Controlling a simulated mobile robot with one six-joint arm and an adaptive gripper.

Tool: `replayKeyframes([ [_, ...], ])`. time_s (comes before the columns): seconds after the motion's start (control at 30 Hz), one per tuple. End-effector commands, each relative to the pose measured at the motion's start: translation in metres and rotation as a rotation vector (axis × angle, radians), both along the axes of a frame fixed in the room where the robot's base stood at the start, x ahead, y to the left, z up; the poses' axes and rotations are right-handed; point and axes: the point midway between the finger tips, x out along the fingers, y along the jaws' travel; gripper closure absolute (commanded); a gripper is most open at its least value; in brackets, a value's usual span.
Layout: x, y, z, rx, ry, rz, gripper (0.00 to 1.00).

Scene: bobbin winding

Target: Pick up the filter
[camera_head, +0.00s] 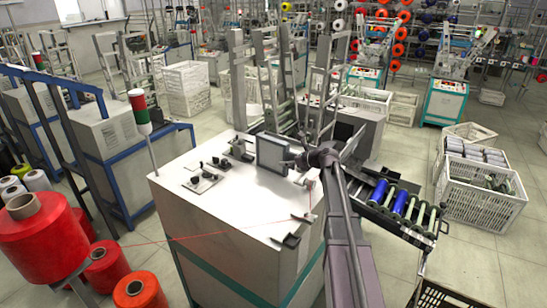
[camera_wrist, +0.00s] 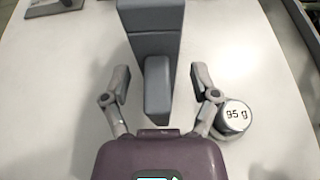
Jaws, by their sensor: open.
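The filter appears to be the grey square box (camera_head: 272,153) standing upright on the white machine top in the head view. In the wrist view its grey body (camera_wrist: 150,28) runs from the top edge to the middle, with a narrower block (camera_wrist: 157,92) at its near end. My gripper (camera_wrist: 160,84) is open, with one finger on each side of this block. Gaps show between the block and both fingers, so I see no contact. In the head view my gripper (camera_head: 294,163) is at the box's right side, and its fingers are small and hard to make out.
The white machine top (camera_head: 225,220) is mostly clear in front. A round piece marked "95 g" (camera_wrist: 235,117) sits close beside my right finger. Small black fittings (camera_head: 203,180) lie left of the box. A rack of bobbins (camera_head: 400,205) is at the right.

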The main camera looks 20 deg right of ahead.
Motion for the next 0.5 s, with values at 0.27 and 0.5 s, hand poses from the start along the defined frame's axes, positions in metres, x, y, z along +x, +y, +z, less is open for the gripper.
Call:
replayKeyframes([
  [0.27,-0.0002,0.0003,0.0001,0.000,0.000,0.001,0.23],
  [0.5,-0.0002,0.0007,0.0001,0.000,0.000,0.001,0.67],
])
